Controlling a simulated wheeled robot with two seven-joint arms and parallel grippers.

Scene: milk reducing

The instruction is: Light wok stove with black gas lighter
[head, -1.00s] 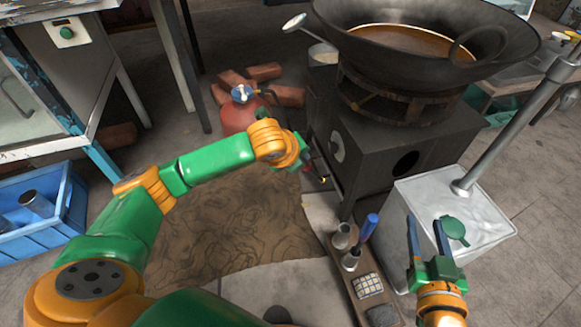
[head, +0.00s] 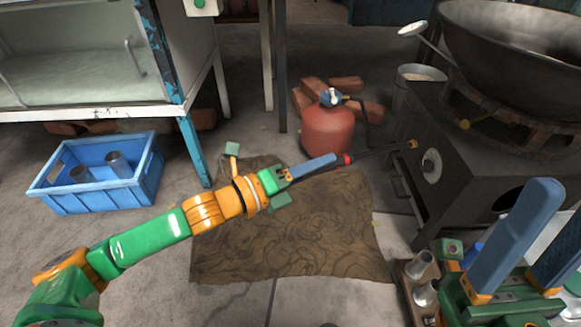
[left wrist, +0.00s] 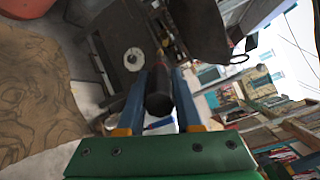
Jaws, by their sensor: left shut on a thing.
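My left gripper (head: 312,168) is shut on the black gas lighter (head: 375,153), which has a red band and a yellowish tip. The lighter points right, its tip appearing close to the wok stove's left side; I cannot tell whether they touch. In the left wrist view, the lighter's dark body (left wrist: 158,92) sits between the blue fingers. The dark wok stove (head: 455,185) stands at the right with a round pale knob (head: 431,165) on its front. A large wok (head: 510,60) sits on it, cut off by the frame. My right gripper (head: 535,245) is open and empty at lower right.
A red gas cylinder (head: 327,130) with a blue valve stands among bricks behind the lighter. A brown mat (head: 290,245) covers the floor below. A blue crate (head: 95,190) holds metal cups at left. A ladle (head: 412,28) leans at the wok.

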